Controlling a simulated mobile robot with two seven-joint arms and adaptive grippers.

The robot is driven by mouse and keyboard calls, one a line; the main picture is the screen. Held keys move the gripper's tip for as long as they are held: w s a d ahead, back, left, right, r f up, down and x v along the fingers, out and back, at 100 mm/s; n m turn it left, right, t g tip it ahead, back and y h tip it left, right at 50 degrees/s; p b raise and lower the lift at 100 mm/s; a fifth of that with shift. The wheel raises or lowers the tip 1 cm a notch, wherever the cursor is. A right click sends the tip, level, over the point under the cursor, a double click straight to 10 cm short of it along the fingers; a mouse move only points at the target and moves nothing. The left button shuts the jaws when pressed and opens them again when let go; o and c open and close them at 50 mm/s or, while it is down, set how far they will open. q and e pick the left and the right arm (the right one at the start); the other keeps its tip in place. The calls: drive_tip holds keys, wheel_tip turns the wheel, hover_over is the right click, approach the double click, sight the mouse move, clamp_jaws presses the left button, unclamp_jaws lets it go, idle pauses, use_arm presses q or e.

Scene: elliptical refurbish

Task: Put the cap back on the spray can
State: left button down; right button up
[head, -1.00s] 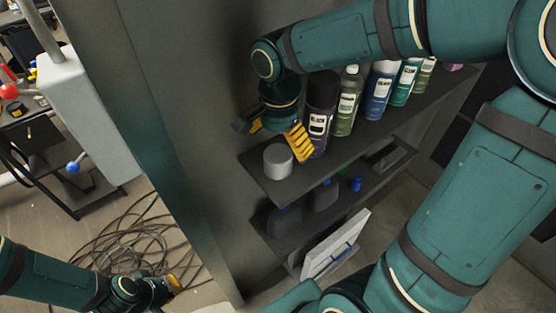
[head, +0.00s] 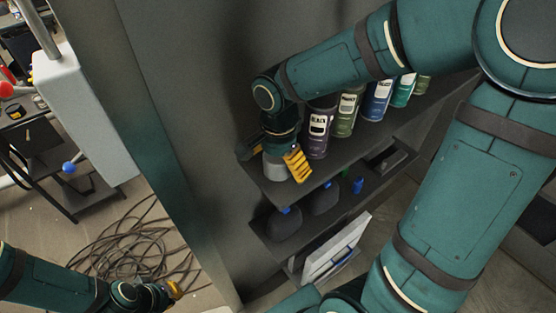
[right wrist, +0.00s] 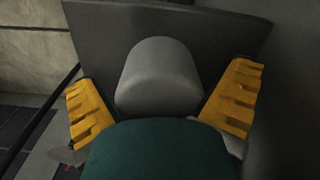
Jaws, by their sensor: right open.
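The grey cap (head: 274,170), a plain short cylinder, sits at the left end of the upper shelf. My right gripper (head: 276,160) is open just over it, its yellow fingers on either side. In the right wrist view the cap (right wrist: 160,75) lies between the two spread fingers of the right gripper (right wrist: 163,88), with a gap on each side. My left gripper (head: 174,290) is low at the left, too small to tell open from shut.
Several other spray cans, such as a green one (head: 346,112) and a blue one (head: 377,100), stand in a row behind along the upper shelf (head: 348,160). Dark bottles (head: 285,224) stand on the lower shelf. Cables (head: 125,245) lie on the floor at left.

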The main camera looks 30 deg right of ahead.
drive_tip(key=shift+c, duration=0.3)
drive_tip(key=c, duration=0.4)
drive_tip(key=shift+c, duration=0.3)
drive_tip(key=shift+r, duration=0.1)
wheel_tip(320, 180, up, 18)
drive_tip(key=p, duration=0.3)
